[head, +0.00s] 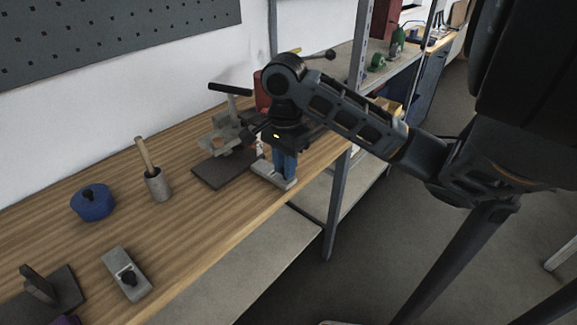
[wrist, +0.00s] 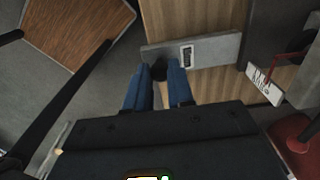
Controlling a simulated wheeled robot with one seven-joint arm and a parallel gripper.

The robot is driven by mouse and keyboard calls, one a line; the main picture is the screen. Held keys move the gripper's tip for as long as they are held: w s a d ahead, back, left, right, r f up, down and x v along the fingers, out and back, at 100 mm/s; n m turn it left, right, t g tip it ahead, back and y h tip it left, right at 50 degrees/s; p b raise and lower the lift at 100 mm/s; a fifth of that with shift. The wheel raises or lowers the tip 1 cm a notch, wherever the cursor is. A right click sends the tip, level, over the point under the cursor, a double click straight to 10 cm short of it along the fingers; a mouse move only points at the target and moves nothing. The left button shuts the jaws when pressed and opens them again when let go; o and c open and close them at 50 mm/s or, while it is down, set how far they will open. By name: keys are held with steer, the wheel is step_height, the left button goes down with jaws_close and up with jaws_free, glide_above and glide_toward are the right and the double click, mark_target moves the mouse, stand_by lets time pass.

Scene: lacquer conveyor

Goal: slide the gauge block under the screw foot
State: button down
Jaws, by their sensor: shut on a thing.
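The gauge block is a flat grey bar with a dark-framed label; it lies at the bench's front edge in the head view (head: 262,170) and in the wrist view (wrist: 218,49). My gripper (head: 283,178), with blue fingers, is shut on the block's black knob (wrist: 158,70). The block appears just off the plate's edge. The screw foot cannot be made out. In the wrist view the dark plate (wrist: 268,28) is right of the block.
A wooden-handled mallet (head: 157,184), a round blue pot (head: 92,204), a small grey plane (head: 127,275) and a dark bracket (head: 48,290) stand on the bench to the left. A white tag (wrist: 264,87) and a red item (wrist: 298,140) are near the block's right end.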

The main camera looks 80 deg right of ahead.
steer(key=shift+w+d+f, duration=0.15)
steer(key=shift+w+f, duration=0.05)
steer(key=shift+w, duration=0.05)
steer(key=shift+w+d+r+p, duration=0.1)
steer(key=shift+w+d+p, duration=0.25)
steer(key=shift+w, duration=0.2)
steer(key=shift+w+d+r+p, duration=0.1)
steer(key=shift+w+d+p, duration=0.15)
steer(key=shift+w, duration=0.25)
steer(key=shift+w+d+f, duration=0.1)
steer(key=shift+w+d, duration=0.2)
steer(key=shift+w, duration=0.15)
steer(key=c, duration=1.8)
jaws_free()
steer(key=shift+w+d+p, duration=0.45)
steer(key=shift+w, duration=0.3)
steer(key=shift+c, duration=0.2)
steer(key=o, duration=0.3)
steer(key=shift+w+d, duration=0.2)
steer(key=shift+w, duration=0.2)
steer(key=shift+o, duration=0.3)
steer(key=o, duration=1.5)
